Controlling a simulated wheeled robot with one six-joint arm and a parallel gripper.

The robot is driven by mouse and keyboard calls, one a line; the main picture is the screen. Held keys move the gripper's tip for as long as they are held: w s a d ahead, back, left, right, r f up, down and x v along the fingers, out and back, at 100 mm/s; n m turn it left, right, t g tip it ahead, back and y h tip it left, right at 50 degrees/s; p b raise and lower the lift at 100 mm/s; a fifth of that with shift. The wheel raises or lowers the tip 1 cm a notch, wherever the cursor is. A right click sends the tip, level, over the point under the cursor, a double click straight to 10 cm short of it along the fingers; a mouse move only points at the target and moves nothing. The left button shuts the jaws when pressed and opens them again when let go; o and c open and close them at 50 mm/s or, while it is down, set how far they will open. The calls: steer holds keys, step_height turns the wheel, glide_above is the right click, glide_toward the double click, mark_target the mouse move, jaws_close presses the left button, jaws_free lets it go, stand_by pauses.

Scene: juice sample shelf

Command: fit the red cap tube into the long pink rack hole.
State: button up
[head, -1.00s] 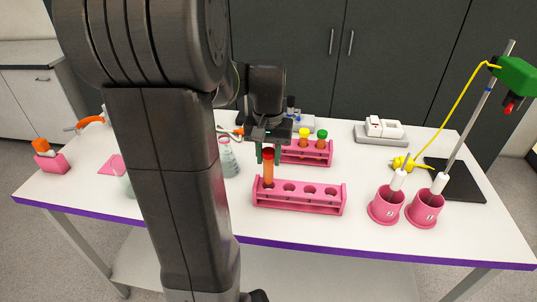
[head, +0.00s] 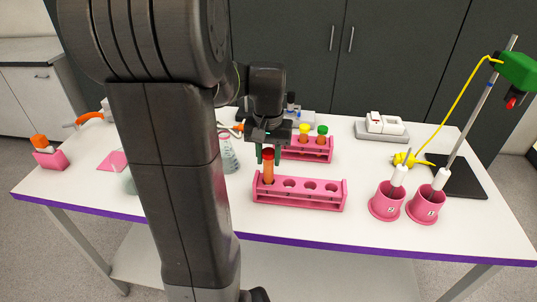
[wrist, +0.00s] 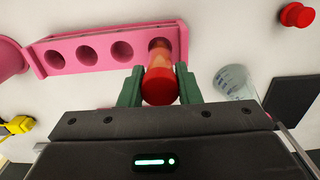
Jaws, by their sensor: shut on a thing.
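The red cap tube (head: 268,170), filled with orange-red liquid, is upright between the green fingers of my gripper (head: 268,155). My gripper is shut on it near the cap. The long pink rack (head: 300,201) stands near the table's front edge with a row of round holes. The tube's lower end is at the rack's left end hole, seemingly inside it; how deep I cannot tell. In the wrist view the red cap (wrist: 159,88) faces the camera, and the tube overlaps the end hole of the rack (wrist: 100,48). The other holes look empty.
A second pink rack (head: 300,154) behind holds tubes with yellow (head: 304,129) and green (head: 322,130) caps. A flask (head: 229,157) stands left of my gripper. Two pink cups (head: 387,203) (head: 425,207) with white probes stand to the right. A stand holds a green device (head: 515,75).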

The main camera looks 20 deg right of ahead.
mark_target(269, 169)
steer(key=shift+f+b, duration=1.35)
steer(key=shift+f, duration=1.05)
stand_by(0.3)
steer(key=o, duration=1.1)
steer(key=shift+c, duration=0.2)
steer(key=shift+r, duration=0.1)
step_height(269, 169, up, 14)
steer(key=shift+f, duration=0.15)
